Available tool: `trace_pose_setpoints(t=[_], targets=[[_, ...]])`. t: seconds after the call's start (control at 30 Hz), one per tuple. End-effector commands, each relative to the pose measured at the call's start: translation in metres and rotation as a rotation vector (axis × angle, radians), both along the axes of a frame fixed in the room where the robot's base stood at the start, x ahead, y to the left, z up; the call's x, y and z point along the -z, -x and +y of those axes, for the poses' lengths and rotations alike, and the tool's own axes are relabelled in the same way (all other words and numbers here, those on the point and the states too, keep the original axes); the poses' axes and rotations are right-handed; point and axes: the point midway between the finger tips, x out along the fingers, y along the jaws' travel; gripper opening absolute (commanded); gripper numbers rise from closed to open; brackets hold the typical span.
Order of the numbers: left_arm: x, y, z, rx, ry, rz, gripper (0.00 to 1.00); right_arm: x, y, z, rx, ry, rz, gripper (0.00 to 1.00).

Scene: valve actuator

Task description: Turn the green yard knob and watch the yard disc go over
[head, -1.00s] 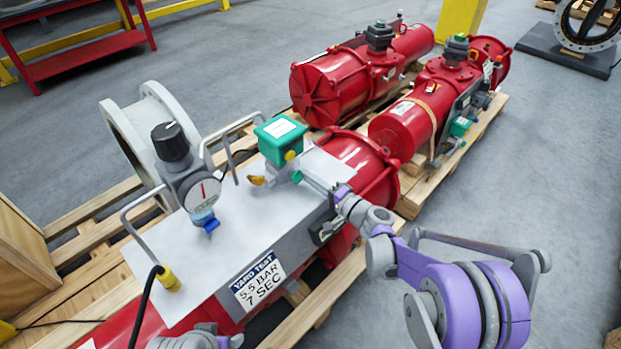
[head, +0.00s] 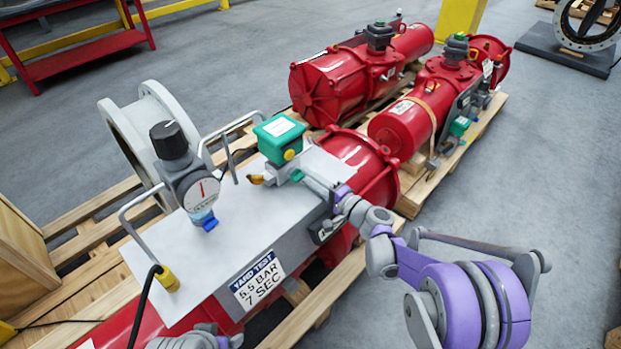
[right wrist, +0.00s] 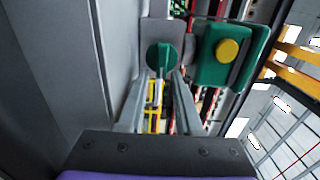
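The small green knob (head: 296,176) sits at the right end of the white-topped panel. It also shows in the right wrist view (right wrist: 161,57) as a round green head with a raised bar. My right gripper (head: 308,180) points at it. In the right wrist view, its two fingers (right wrist: 161,85) are apart, with the tips at the knob's lower edge; whether they touch it I cannot tell. A yellow disc (head: 289,154) shows on the green box (head: 280,137) above the knob, and in the right wrist view (right wrist: 228,50).
A dial gauge with a black cap (head: 172,140) and a grey bent handle stand left on the panel. A "YARD TEST 5.5 BAR 7 SEC" label (head: 257,279) is on its front. Red actuators (head: 340,85) lie on pallets behind.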

Motion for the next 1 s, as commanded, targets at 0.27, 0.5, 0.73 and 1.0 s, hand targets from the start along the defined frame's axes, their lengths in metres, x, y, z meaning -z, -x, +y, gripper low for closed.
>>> trace_pose_setpoints(t=[0.27,0.5,0.73,1.0], targets=[[0.000,0.000,0.000,0.000,0.000,0.000,0.75,0.000,0.000,0.000,0.001,-0.001,-0.001,0.46],[-0.004,0.000,0.000,0.000,0.000,-0.001,0.75,-0.001,0.018,-0.019,0.003,0.001,-0.001,0.46],[-0.009,0.001,0.000,0.000,0.000,-0.003,0.75,-0.002,0.051,-0.053,0.004,-0.001,-0.001,0.46],[-0.012,0.001,0.000,0.000,0.000,-0.004,0.75,-0.001,0.074,-0.075,0.001,0.000,-0.001,0.46]])
